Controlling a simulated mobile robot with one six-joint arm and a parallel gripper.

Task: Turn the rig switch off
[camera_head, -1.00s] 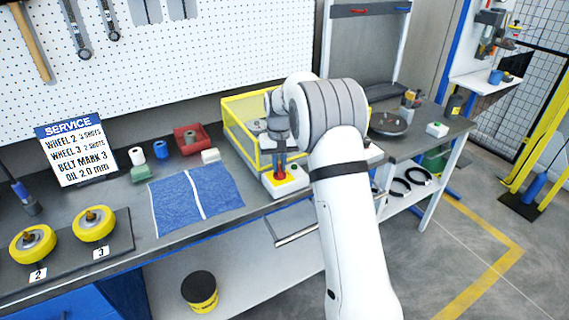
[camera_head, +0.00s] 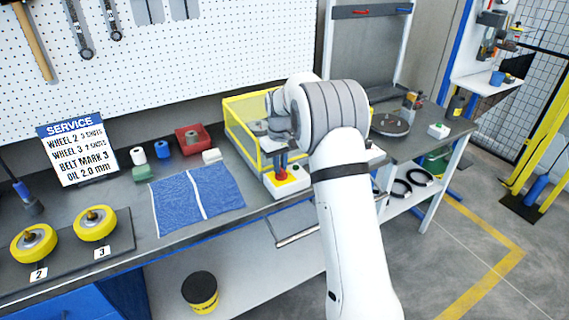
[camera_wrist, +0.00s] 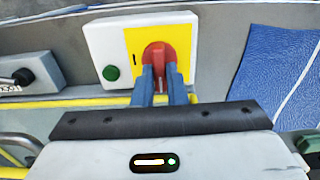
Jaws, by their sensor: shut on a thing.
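The rig switch (camera_wrist: 159,53) is a red rotary knob on a yellow plate, on the front of a white box (camera_wrist: 103,38) with a green button (camera_wrist: 110,73). In the head view the knob (camera_head: 281,177) sits low at the front of the yellow-framed rig (camera_head: 243,138). My gripper (camera_wrist: 160,72) is shut on the knob's grip, one blue-grey finger on each side. In the wrist view the grip lies upright in the picture, in line with the fingers. My gripper also shows above the box in the head view (camera_head: 281,163).
A blue cloth (camera_head: 180,204) lies left of the switch box, near the bench (camera_head: 125,195) edge. A dark round plate (camera_head: 389,124) and a small white box (camera_head: 437,131) are to the right.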

